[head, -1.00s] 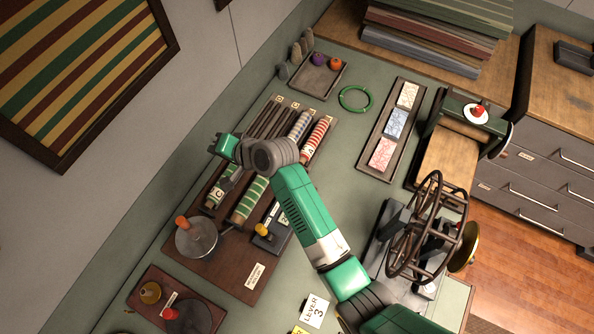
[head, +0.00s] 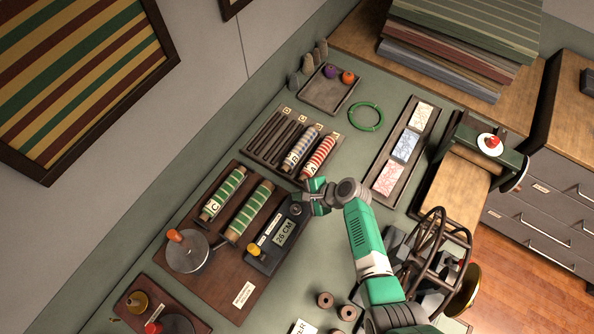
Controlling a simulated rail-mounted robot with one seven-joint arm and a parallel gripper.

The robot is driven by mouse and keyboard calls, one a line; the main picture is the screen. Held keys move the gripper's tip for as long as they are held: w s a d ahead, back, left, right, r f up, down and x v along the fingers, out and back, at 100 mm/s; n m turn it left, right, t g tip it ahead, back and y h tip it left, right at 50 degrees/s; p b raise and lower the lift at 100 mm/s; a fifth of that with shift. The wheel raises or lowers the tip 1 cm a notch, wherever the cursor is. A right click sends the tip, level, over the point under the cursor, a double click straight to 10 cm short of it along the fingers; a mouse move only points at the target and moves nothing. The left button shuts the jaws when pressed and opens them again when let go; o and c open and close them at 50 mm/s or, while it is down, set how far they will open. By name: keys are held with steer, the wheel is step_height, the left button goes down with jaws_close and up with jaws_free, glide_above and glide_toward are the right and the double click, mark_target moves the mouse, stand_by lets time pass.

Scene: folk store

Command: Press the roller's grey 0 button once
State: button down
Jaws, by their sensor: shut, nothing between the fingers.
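The roller is a brown board (head: 209,277) with two green-striped rolls (head: 224,192) (head: 250,210), one tagged C. A grey crank disc (head: 187,256) with an orange knob is at its lower left. At its right is a dark counter box (head: 268,262) with a yellow knob (head: 253,249) and a display reading 26 CM (head: 285,232). A small round grey button (head: 296,209) shows at the box's upper end; I cannot read a 0 on it. My gripper (head: 312,197) is shut and empty, close beside this button at its upper right; contact cannot be told.
A slotted rack (head: 266,140) with blue-striped and red-striped rolls lies just above my gripper. A green ring (head: 366,116) and a tray of patterned cards (head: 388,180) are at the right. A spoked wheel (head: 432,250) stands lower right, near my arm.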

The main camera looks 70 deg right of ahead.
mark_target(299, 210)
step_height(299, 210, down, 9)
steer(key=b, duration=0.8)
steer(key=shift+r, duration=0.15)
stand_by(1.6)
steer(key=shift+f+b, duration=0.45)
steer(key=shift+b, duration=0.05)
steer(key=shift+f+b, duration=0.4)
steer(key=shift+f, duration=0.1)
stand_by(0.4)
steer(key=shift+r, duration=0.1)
steer(key=shift+r+p, duration=0.8)
steer(key=shift+p, duration=0.1)
steer(key=shift+r, duration=0.1)
